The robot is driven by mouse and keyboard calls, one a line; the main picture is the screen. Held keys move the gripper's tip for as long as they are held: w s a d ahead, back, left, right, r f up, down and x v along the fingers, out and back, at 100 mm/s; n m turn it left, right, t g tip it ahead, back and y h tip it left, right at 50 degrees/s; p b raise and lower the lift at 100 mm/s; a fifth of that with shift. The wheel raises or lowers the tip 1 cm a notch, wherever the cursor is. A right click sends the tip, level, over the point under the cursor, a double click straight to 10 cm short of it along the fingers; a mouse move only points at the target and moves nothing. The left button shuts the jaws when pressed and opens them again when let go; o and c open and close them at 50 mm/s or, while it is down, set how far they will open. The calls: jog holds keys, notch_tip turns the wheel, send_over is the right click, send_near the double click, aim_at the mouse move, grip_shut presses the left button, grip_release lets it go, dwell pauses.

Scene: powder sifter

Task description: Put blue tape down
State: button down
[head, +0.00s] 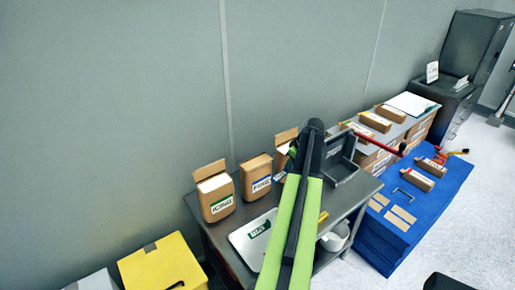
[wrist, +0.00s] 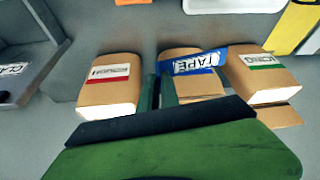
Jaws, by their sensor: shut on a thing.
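The blue tape (wrist: 197,63), with a white TAPE label, is in my gripper (wrist: 163,85) in the wrist view. The green fingers are shut on its left end and the rest sticks out to the right. It is in front of the middle cardboard box (wrist: 180,53) and close to the green-label box (wrist: 262,66); whether it touches either, I cannot tell. In the head view my gripper (head: 291,160) is mostly hidden behind my arm, by the boxes along the wall. A small blue patch of the tape (head: 280,177) shows there.
The grey table (head: 215,232) bears a green-label box (head: 215,193), a blue-label box (head: 256,177), a partly hidden box (head: 284,152), a grey tray (head: 341,160) and a white tray (head: 247,238). A red-label box (wrist: 110,82) shows in the wrist view. A blue-covered table (head: 440,197) stands right.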

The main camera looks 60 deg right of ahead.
notch_tip(320, 180, up, 12)
jog(key=w+m+p, duration=0.1)
jog(key=m+p, duration=0.1)
jog(key=p, duration=0.7)
jog(key=shift+h, duration=0.4)
jog(key=w+f+b, duration=0.2)
jog(key=w, duration=0.1)
jog(key=w+f+b, duration=0.2)
jog(key=w+b, duration=0.1)
jog(key=w, duration=0.1)
jog(key=w+f+b, duration=0.2)
jog(key=w+f, duration=0.1)
jog(key=w, duration=0.1)
jog(key=shift+d+b, duration=0.3)
jog(key=shift+d, duration=0.05)
jog(key=shift+w, duration=0.35)
notch_tip(320, 180, down, 4)
jog(key=b, duration=0.4)
jog(key=shift+f, duration=0.2)
jog(key=shift+r, duration=0.2)
jog(key=shift+f, duration=0.1)
jog(key=c, duration=1.6)
grip_release()
